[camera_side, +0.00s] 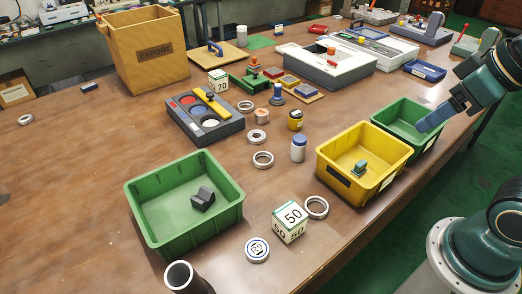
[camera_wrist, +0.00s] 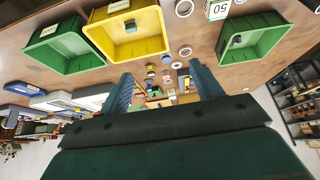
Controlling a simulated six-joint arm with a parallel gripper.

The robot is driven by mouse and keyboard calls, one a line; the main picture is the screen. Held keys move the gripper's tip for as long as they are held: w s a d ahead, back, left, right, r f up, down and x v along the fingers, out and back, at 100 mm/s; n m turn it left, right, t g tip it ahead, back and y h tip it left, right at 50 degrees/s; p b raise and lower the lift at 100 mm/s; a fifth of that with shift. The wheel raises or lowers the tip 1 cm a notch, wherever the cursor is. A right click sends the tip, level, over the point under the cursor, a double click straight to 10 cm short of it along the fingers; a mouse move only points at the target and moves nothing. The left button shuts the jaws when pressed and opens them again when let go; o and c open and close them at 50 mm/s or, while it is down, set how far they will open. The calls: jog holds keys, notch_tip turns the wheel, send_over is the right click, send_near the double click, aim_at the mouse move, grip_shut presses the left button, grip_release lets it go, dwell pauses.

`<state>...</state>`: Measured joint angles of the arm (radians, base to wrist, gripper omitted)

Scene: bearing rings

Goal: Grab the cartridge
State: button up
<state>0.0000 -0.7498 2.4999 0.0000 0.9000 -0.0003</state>
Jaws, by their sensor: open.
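No part is plainly labelled as the cartridge. A small dark block (camera_side: 203,198) lies in the front green bin (camera_side: 150,222); it also shows in the wrist view (camera_wrist: 237,40). A small teal part (camera_side: 359,168) lies in the yellow bin (camera_side: 338,172); it also shows in the wrist view (camera_wrist: 130,26). I cannot tell which is the cartridge. My gripper (camera_side: 428,122) is beside and above the rear green bin at the right. In the wrist view its fingers are apart and empty (camera_wrist: 164,82).
A number-50 cube (camera_side: 291,222) and several metal rings stand between the front green bin and the yellow bin. A tan EXPORT box (camera_side: 145,75) stands at the back left. The table's left part is mostly clear.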

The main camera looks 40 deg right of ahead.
jog(key=n+g, duration=0.6)
jog(key=n, duration=0.8)
send_over(300, 138)
notch_tip(300, 138, down, 17)
jog(key=shift+r, duration=0.1)
jog(key=shift+f, duration=4.3)
jog(key=shift+f, duration=0.1)
